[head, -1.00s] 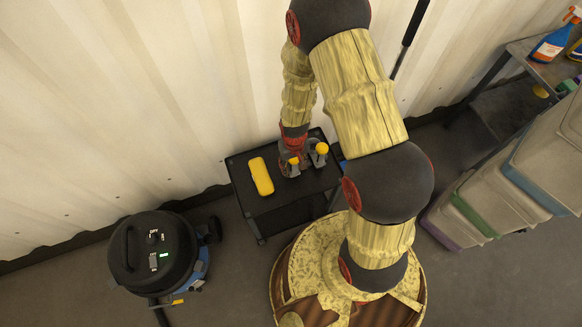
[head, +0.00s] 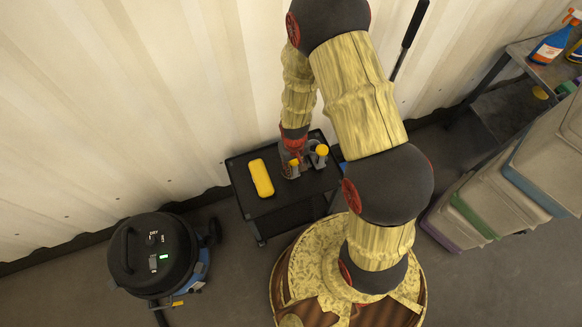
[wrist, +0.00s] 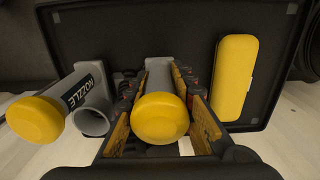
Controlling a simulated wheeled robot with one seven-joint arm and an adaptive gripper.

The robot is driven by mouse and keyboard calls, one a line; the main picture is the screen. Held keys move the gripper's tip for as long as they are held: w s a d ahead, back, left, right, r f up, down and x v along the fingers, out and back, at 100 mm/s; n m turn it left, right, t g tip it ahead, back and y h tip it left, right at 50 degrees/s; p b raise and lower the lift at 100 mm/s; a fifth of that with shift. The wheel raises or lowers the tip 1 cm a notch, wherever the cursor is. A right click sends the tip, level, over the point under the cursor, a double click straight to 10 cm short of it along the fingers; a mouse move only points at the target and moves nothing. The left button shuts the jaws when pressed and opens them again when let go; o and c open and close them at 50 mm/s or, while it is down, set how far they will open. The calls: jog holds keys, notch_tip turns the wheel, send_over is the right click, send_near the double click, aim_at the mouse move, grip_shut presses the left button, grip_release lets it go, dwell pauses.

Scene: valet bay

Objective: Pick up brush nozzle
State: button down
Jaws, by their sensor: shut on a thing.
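In the wrist view, my gripper (wrist: 162,112) has its two fingers on either side of a grey nozzle with a round yellow end (wrist: 160,118), and it is shut on it. The nozzle's lettering is not in view, so I cannot tell its kind. A second grey nozzle with a yellow end (wrist: 62,108), marked "NOZZLE", is to the left next to an open grey tube (wrist: 92,121).
A yellow oblong block (head: 261,178) lies on the cart, left of my gripper. A black and blue vacuum (head: 155,255) stands on the floor at left. The corrugated wall (head: 120,100) is close behind the cart. Bins (head: 500,190) and a shelf with spray bottles (head: 552,45) are at right.

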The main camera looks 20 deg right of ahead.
aim_at(294, 163)
jog(key=shift+r, duration=0.15)
jog(key=shift+r, duration=0.25)
notch_tip(294, 163, up, 3)
jog(key=shift+f+p, duration=0.1)
jog(key=shift+p, duration=0.85)
jog(key=s+a+r+p, duration=0.4)
jog(key=s+a+r, duration=0.3)
jog(key=s, duration=0.5)
notch_tip(294, 163, up, 2)
jog(key=shift+r, duration=0.2)
jog(key=shift+a, duration=0.1)
jog(key=c, duration=2.2)
grip_release()
grip_shut()
